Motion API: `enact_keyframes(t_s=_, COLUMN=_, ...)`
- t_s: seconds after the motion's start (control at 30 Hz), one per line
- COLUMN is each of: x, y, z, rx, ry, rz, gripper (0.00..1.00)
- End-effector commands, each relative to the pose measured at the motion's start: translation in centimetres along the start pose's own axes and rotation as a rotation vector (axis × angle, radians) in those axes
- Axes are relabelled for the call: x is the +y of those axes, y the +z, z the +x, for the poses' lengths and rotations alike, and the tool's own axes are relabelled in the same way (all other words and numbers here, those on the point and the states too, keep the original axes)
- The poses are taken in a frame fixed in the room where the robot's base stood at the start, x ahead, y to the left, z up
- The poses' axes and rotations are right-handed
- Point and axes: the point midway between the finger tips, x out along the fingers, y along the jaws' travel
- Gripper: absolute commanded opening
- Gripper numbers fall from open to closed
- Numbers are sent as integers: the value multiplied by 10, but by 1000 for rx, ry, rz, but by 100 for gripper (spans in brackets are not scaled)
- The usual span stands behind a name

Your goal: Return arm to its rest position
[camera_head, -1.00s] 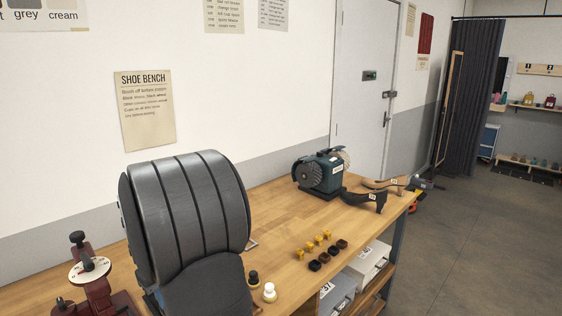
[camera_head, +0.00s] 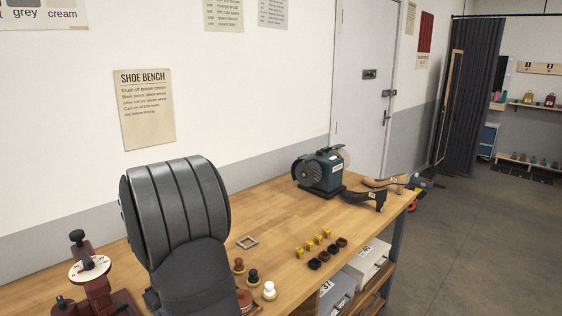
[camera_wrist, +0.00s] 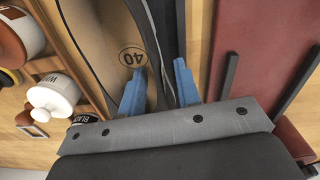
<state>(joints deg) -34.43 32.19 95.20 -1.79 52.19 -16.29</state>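My gripper (camera_wrist: 160,68) shows only in the wrist view. Its two blue fingers stand apart, with a gap between them, and I see nothing clamped there. Beyond the fingers is a tan piece marked 40 (camera_wrist: 131,57) with dark edging, which looks like a shoe or last. I cannot tell how far it is from the fingertips. In the head view my grey arm covers the left-middle of the wooden bench (camera_head: 285,215) and hides the gripper.
Brown, black and white-topped pieces (camera_head: 269,290) stand beside my arm. Yellow and dark blocks (camera_head: 318,245) lie mid-bench. A green grinder (camera_head: 320,172) and shoe forms (camera_head: 372,196) are at the far end. A dark red device (camera_head: 92,275) stands left. A square frame (camera_head: 247,242) lies on the bench.

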Motion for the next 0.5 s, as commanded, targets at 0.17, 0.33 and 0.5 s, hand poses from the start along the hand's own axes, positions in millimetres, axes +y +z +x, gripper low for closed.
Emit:
enact_keyframes(t_s=0.17, x=0, y=-1, z=-16, rx=4, ry=1, rz=0, gripper=30)
enact_keyframes(t_s=0.33, x=0, y=-1, z=-47, rx=6, ry=2, rz=0, gripper=30)
enact_keyframes(t_s=0.5, x=0, y=-1, z=-82, rx=5, ry=2, rz=0, gripper=30)
